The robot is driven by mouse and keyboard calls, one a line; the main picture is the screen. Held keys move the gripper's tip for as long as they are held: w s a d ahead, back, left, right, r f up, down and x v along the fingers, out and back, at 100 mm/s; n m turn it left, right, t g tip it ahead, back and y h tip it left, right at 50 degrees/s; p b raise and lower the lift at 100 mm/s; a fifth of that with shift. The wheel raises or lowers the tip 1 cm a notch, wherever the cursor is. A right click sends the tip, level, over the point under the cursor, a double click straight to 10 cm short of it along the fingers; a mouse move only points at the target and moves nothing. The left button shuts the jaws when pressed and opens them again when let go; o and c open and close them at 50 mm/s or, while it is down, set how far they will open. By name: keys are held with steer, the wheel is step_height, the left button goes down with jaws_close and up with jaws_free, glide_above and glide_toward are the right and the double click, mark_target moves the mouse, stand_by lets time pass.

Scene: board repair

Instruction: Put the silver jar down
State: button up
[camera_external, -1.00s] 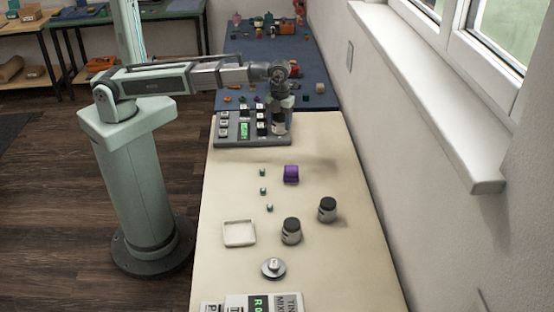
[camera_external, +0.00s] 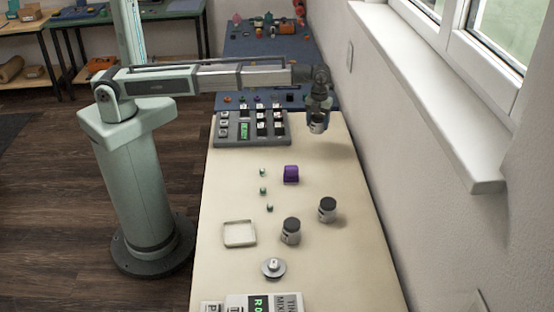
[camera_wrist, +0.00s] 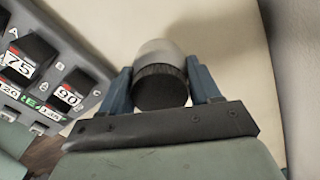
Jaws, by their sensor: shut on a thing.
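My gripper (camera_external: 317,108) is shut on the silver jar (camera_external: 316,124) at the far right of the cream table, near the wall. In the wrist view the jar (camera_wrist: 160,60) sits between the two blue fingers of my gripper (camera_wrist: 160,88), its dark ribbed lid (camera_wrist: 160,87) toward the camera. The jar appears held above the table top, with a shadow beneath it; the exact gap is hard to tell.
A grey rack (camera_external: 250,129) with labelled slots stands left of the jar. A purple object (camera_external: 291,174), two dark-lidded jars (camera_external: 327,209) (camera_external: 290,231), a shallow white tray (camera_external: 239,233) and a round metal piece (camera_external: 273,268) stand nearer.

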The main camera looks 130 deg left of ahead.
mark_target(318, 116)
steer(key=shift+f, duration=2.85)
steer(key=shift+f, duration=0.1)
steer(key=o, duration=1.2)
steer(key=shift+o, duration=0.2)
step_height(318, 116, up, 12)
steer(key=shift+r, duration=0.1)
